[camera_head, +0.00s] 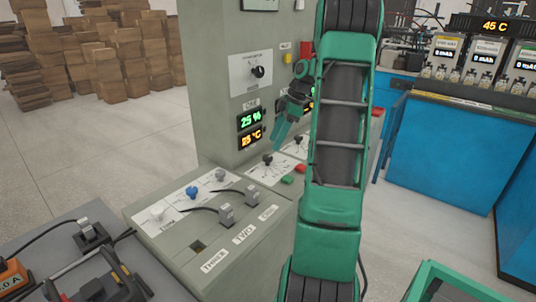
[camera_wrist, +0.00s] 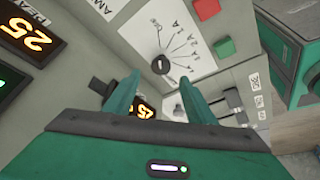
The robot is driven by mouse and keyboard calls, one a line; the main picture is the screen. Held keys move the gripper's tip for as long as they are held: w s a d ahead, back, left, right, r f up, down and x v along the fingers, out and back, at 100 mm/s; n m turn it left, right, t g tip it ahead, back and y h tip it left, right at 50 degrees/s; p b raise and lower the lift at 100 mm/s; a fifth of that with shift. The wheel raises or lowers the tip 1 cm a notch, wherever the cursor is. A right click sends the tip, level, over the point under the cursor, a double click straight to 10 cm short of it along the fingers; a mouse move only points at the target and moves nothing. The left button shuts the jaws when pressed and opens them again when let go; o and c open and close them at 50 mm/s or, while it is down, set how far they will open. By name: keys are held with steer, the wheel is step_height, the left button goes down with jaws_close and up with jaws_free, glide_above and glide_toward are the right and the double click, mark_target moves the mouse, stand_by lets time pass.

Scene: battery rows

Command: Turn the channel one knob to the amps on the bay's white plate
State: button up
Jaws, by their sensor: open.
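My gripper (camera_head: 282,122) is open and empty in front of the grey console's upright panel. In the wrist view its two green fingers (camera_wrist: 158,92) stand apart, and a dark knob (camera_wrist: 160,65) appears just beyond and between their tips. The knob is on a white dial plate (camera_wrist: 150,35) with fanned lines and amp marks. In the head view, black knobs (camera_head: 268,158) sit on white dials on the sloping top; I cannot tell which is channel one. The bays' white plates (camera_head: 484,52) stand at the right; their small text is too blurred to read.
Red (camera_wrist: 206,8) and green (camera_wrist: 225,47) buttons lie beside the dial. A blue knob (camera_head: 192,190), grey plugs with cables (camera_head: 226,214) and a panel selector (camera_head: 258,72) are nearby. My arm hides the console's right part. Open floor lies between console and blue bench (camera_head: 440,150).

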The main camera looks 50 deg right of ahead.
mark_target(268, 156)
steer(key=x, duration=0.6)
steer(key=shift+a+f, duration=0.15)
steer(key=shift+f, duration=0.2)
steer(key=shift+c, duration=0.6)
steer(key=c, duration=0.9)
steer(key=shift+w+d, duration=0.15)
steer(key=shift+d, duration=0.05)
